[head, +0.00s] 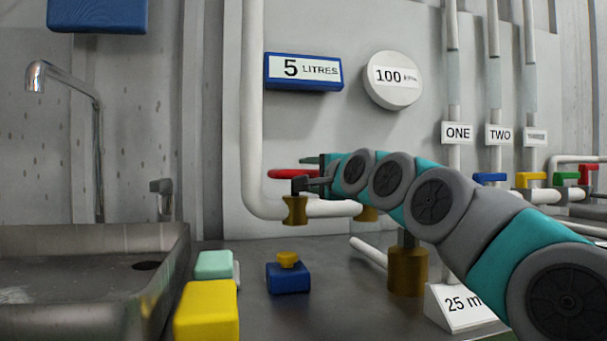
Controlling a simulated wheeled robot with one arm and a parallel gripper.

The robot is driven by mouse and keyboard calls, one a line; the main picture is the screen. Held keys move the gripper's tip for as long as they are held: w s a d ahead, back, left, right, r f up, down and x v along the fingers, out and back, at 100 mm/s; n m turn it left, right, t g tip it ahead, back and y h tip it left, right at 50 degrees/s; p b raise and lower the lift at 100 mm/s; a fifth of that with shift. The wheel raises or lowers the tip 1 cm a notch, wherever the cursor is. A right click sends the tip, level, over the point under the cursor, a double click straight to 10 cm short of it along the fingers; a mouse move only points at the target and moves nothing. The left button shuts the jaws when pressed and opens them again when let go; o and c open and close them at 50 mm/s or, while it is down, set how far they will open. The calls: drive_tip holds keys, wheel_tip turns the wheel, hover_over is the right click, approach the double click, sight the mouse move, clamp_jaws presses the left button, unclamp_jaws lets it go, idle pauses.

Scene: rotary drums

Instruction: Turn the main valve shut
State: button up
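A red valve handle (291,174) sits on the white pipe (253,110) that comes down the wall panel and bends to the right. I take it as the main valve. My gripper (312,184) is at the right end of this handle, with dark fingers reaching left towards it. My arm comes in from the lower right and hides what lies behind it. I cannot tell whether the fingers touch the handle or how far apart they are. A brass fitting (295,210) shows just below the gripper.
Pipes labelled ONE (458,133) and TWO (499,135) stand at right, with blue (490,177), yellow (530,179) and green (566,178) handles nearby. A metal sink (95,238) is at left. A yellow block (207,310) and a blue block (288,278) stand on the counter.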

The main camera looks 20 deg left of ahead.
drive_tip(key=shift+x, duration=1.05)
clamp_jaws()
